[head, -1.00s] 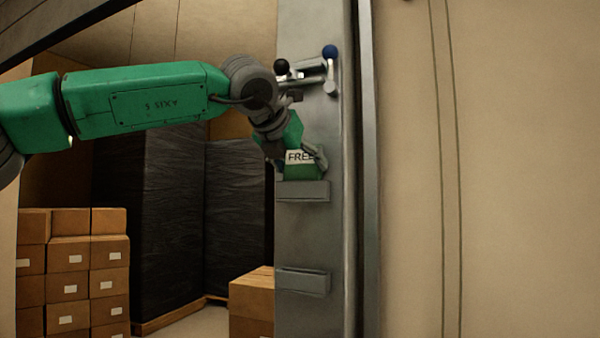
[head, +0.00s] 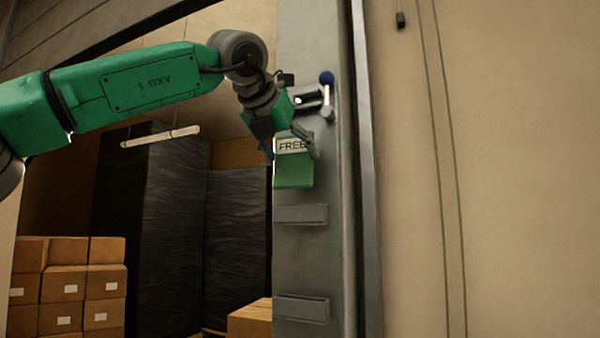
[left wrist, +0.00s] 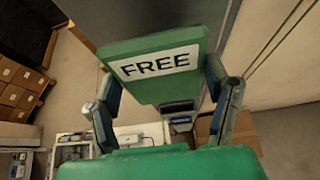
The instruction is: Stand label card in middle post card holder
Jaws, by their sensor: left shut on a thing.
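The green label card (head: 294,173), with a white strip reading FREE, is held by my left gripper (head: 295,142) in front of the grey post. The card hangs roughly upright, slightly tilted, and also shows between both fingers in the left wrist view (left wrist: 165,88). Below it on the post is a grey card holder (head: 301,215), with a visible gap between the card's lower edge and the holder. Another grey card holder (head: 302,308) sits lower on the post. My right gripper is out of view.
A latch with a blue ball knob (head: 326,78) is on the post just above my gripper. The post (head: 340,180) stands beside a doorway. Cardboard boxes (head: 70,285) and dark wrapped stacks (head: 170,230) are behind. A plain beige wall (head: 520,170) is at right.

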